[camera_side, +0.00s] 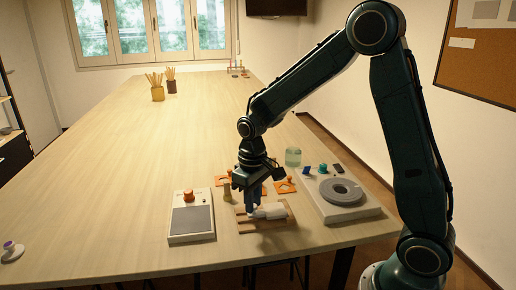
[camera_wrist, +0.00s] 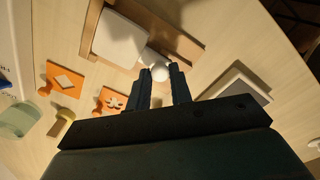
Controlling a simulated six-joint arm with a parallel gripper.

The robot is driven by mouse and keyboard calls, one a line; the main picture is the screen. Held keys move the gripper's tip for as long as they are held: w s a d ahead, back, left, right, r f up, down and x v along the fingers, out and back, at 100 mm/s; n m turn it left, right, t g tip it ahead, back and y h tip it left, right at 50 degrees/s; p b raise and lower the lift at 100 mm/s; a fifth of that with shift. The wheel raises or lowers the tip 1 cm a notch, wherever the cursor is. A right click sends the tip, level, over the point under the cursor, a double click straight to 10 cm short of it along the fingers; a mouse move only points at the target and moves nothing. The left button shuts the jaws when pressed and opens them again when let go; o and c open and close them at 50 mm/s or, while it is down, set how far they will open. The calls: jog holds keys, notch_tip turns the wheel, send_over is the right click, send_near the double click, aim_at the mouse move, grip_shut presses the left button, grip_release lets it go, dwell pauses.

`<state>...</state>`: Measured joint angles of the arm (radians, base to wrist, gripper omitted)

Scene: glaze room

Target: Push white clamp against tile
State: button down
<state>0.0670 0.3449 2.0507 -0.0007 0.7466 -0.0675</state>
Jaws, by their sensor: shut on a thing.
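The white clamp (camera_wrist: 160,72) shows in the wrist view as a round knob on a short stem, between my fingertips. My gripper (camera_wrist: 159,82) is shut on this knob. A pale square piece (camera_wrist: 118,38), which looks like the tile, lies just beyond the stem in a wooden holder (camera_wrist: 178,37). I cannot tell whether clamp and tile touch. In the side view my gripper (camera_side: 250,208) points down at the left end of the white piece, over the wooden holder (camera_side: 268,228); the fingers partly hide the knob.
A scale-like box (camera_side: 191,220) with an orange knob stands left of the holder. A white unit (camera_side: 340,208) with a grey ring stands right. Orange cut-out plates (camera_side: 285,187) and a glass jar (camera_side: 293,156) lie behind. The table's left half is mostly clear.

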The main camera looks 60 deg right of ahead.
aim_at(257, 215)
jog(key=c, duration=1.3)
grip_release()
jog(key=shift+o, duration=0.2)
notch_tip(257, 215, up, 14)
jog(key=shift+s, duration=0.1)
jog(key=s+a+r+t, duration=0.1)
jog(key=s+t, duration=0.1)
jog(key=s, duration=0.8)
jog(key=s+a+r+t, duration=0.1)
jog(key=s+t, duration=0.2)
jog(key=s, duration=0.7)
jog(key=shift+s+a+t, duration=0.2)
jog(key=shift+a+t, duration=0.1)
